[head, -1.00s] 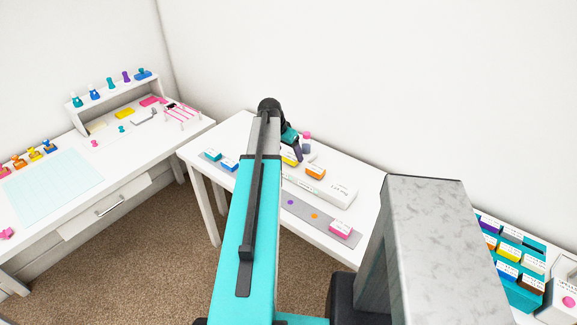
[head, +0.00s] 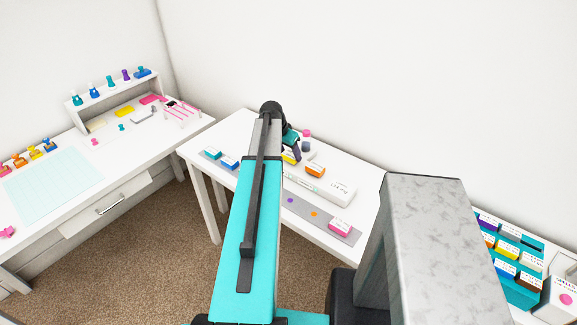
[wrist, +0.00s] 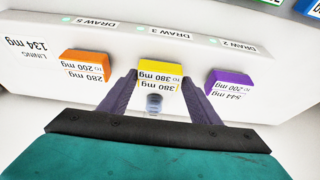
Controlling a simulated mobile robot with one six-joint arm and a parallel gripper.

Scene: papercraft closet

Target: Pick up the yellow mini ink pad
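The yellow mini ink pad (wrist: 160,70) sits in the middle of the wrist view, with a white label face marked "380 mg". It stands against a long white box between an orange pad and a purple pad. In the head view the yellow pad (head: 289,157) is partly hidden by my arm. My gripper (wrist: 160,79) is open, its two dark purple fingers apart with the tips near the left and right sides of the yellow pad. I cannot tell whether they touch it. The gripper (head: 297,154) shows only partly in the head view.
The orange pad (wrist: 86,64) and purple pad (wrist: 231,82) stand close on either side. A small grey cylinder (wrist: 154,104) shows between the fingers.

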